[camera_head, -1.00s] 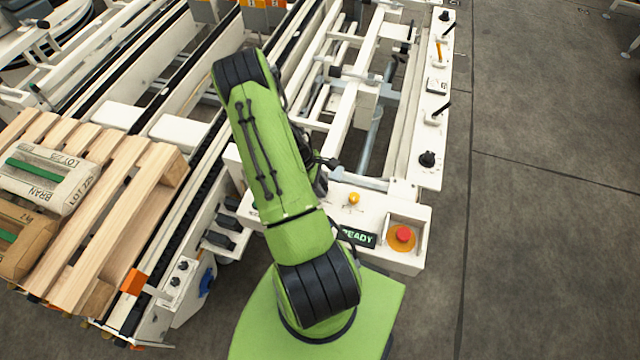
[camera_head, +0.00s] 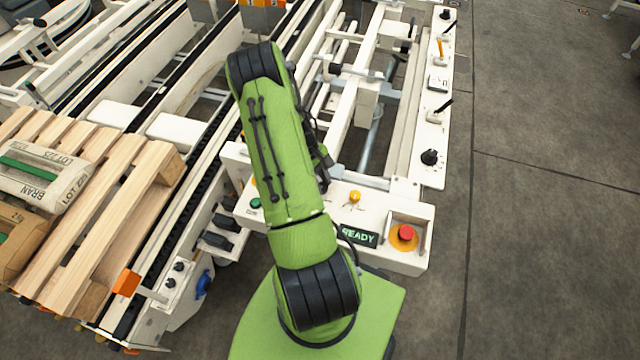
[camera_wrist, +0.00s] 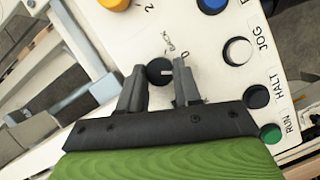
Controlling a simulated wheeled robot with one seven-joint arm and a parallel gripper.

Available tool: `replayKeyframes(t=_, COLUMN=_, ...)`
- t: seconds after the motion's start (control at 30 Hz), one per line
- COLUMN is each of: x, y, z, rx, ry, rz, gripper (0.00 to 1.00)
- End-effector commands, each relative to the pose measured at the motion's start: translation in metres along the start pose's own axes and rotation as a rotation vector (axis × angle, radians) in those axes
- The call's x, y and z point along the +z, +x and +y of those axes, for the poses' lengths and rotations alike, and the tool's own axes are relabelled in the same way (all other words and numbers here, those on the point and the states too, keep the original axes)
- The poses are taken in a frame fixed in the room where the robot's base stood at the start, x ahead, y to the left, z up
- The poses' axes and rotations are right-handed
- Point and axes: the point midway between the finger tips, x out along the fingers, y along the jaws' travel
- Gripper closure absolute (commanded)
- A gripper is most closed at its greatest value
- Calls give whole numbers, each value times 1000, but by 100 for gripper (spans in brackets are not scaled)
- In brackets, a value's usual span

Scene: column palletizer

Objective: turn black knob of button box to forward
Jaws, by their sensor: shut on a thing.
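The button box is a white panel (camera_wrist: 215,75) with labelled buttons. In the wrist view its small black knob (camera_wrist: 158,72) carries a white pointer line that points right, toward a "0" mark. The word BACK is printed just above it. My gripper (camera_wrist: 160,76) has one finger on each side of this knob and is shut on it. The fingers partly cover the lettering around it.
Beside the knob are a yellow knob (camera_wrist: 114,3), a white JOG button (camera_wrist: 238,50), a black HALT button (camera_wrist: 256,96) and a green RUN button (camera_wrist: 271,133). A red emergency stop (camera_head: 405,232) and READY display (camera_head: 359,236) sit on the box. A loaded pallet (camera_head: 120,190) lies left.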

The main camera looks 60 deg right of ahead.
Motion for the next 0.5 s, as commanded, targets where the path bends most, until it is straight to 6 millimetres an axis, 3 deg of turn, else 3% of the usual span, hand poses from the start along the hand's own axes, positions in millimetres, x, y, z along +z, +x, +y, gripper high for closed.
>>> replayKeyframes(t=0.5, x=0, y=0, z=4, rx=-106, ry=262, rz=2, gripper=97)
